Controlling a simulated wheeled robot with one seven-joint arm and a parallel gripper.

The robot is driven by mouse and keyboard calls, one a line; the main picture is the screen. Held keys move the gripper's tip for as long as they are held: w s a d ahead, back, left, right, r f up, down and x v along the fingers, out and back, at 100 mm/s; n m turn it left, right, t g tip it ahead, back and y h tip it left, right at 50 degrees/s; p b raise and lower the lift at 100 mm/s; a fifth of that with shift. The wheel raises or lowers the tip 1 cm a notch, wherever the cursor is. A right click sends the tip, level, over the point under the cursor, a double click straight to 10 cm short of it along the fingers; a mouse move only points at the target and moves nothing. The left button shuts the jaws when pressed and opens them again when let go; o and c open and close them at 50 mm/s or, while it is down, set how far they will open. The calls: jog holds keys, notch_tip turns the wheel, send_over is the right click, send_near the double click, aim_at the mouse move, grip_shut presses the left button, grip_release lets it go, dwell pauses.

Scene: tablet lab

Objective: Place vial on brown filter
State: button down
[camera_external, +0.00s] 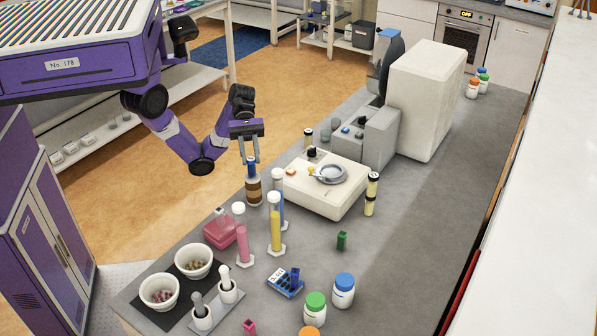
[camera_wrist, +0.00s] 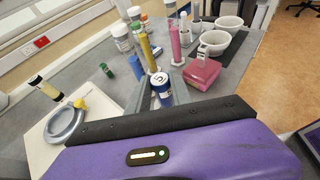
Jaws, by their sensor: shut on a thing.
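My gripper (camera_external: 250,159) is shut on a small blue vial (camera_external: 252,168). In the wrist view the vial (camera_wrist: 161,88) sits upright between the two fingers, with a pale top marked with a dark figure. The brown filter (camera_external: 254,190) is a banded brown cylinder standing at the bench's left edge. The vial appears directly above it in the external view. I cannot tell whether they touch. The brown filter is hidden below the vial and gripper in the wrist view.
Pink and yellow cylinders (camera_external: 275,230) stand close by on the front right. A white device (camera_external: 322,197) with a round grey ring is at the right. A pink box (camera_external: 220,232), white bowls (camera_external: 193,261) and a blue vial rack (camera_external: 285,284) lie nearer. The right bench is mostly clear.

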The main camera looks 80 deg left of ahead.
jog(key=shift+f+b, duration=0.2)
jog(key=shift+b, duration=0.1)
jog(key=c, duration=1.1)
grip_release()
jog(key=shift+c, duration=0.2)
jog(key=shift+r, duration=0.1)
